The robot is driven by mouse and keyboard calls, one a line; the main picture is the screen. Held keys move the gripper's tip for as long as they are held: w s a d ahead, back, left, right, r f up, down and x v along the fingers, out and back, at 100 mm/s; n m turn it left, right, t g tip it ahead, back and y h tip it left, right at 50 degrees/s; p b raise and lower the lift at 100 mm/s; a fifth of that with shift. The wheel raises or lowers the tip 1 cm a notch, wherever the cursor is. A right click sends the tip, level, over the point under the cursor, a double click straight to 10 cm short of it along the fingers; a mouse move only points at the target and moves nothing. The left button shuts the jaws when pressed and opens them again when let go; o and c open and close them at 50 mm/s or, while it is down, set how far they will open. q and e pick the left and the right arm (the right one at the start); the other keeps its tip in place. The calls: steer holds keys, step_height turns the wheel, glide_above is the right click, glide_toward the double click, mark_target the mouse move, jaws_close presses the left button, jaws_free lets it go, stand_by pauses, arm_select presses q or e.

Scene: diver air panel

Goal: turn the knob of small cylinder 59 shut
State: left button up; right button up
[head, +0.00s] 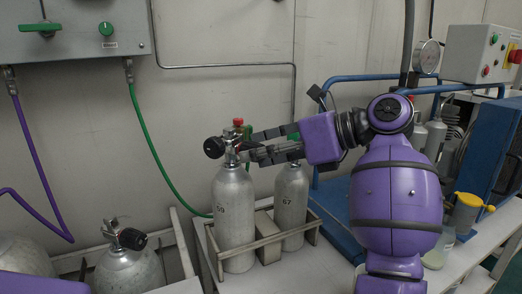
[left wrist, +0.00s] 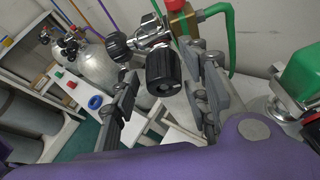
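Small cylinder 59 (head: 235,215) is grey and stands upright in a rack, its number facing the head camera. Its valve carries a black round knob (head: 214,147) on the left and a red-topped fitting (head: 238,123). My left gripper (head: 251,147) reaches the valve from the right, its fingers parted around the valve's right side. In the left wrist view the open fingers (left wrist: 168,97) stand either side of a ribbed black knob (left wrist: 163,72), with gaps visible; contact is unclear. Another black knob (left wrist: 117,45) lies beyond them. My right gripper is not in view.
Cylinder 67 (head: 291,205) stands close on the right in the same metal rack (head: 262,243). A green hose (head: 150,145) hangs behind the valve from a wall panel (head: 75,35). A larger cylinder (head: 128,270) stands at lower left.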

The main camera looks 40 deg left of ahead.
arm_select(q)
steer(key=v, duration=1.2)
